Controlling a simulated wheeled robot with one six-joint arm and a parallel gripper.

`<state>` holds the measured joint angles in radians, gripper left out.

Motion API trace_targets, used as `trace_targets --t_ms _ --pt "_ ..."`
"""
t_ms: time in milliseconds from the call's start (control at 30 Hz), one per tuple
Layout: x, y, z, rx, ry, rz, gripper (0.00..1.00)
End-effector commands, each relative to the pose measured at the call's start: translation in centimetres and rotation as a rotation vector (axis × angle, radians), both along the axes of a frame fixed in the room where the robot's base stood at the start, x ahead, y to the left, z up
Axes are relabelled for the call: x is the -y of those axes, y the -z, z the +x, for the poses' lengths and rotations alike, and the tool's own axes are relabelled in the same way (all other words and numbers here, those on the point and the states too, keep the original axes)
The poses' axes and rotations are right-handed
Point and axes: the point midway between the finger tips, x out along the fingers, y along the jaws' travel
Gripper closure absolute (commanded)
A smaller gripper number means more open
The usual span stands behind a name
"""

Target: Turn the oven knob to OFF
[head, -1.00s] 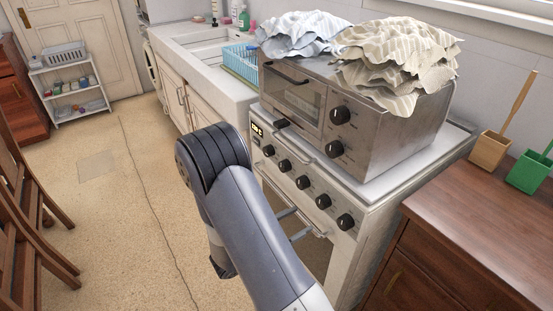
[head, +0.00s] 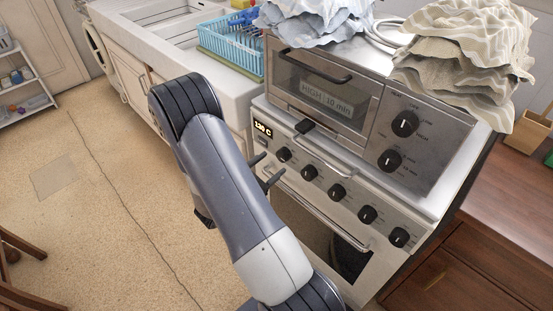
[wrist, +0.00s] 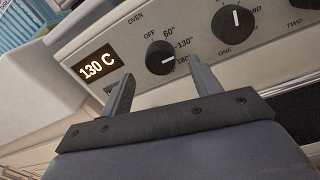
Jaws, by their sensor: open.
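The oven knob (wrist: 160,58) is a black dial under the word OVEN in the wrist view, with OFF, 60°, 130° and 180° marks around it. Its white pointer faces right, toward the 130° and 180° marks. The display (wrist: 95,65) beside it reads 130 C. In the head view the oven knob (head: 284,154) is the leftmost in the row on the stove front. My gripper (head: 268,169) is open and empty just in front of it. In the wrist view the knob shows between and beyond the two fingertips (wrist: 160,71); I see no contact.
Other burner knobs (head: 336,192) run to the right, the nearest (wrist: 235,21) close to the right finger. A toaster oven (head: 372,110) stands on the stove, draped with cloths (head: 468,52). The oven handle (head: 325,210) runs below the knobs.

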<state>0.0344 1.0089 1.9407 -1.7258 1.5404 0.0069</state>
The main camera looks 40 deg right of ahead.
Motion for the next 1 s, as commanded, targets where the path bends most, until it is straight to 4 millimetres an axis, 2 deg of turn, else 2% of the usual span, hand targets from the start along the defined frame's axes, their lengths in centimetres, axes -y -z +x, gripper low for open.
trace_targets --t_ms 100,300,667,1000 --pt "1.7 0.0 0.1 0.000 0.003 0.001 0.40" --pt "3.2 0.0 0.4 0.000 0.001 -0.001 0.40" --pt "3.5 0.0 0.5 0.000 -0.001 0.000 0.41" --pt "3.5 0.0 0.5 0.000 -0.001 0.000 0.69"
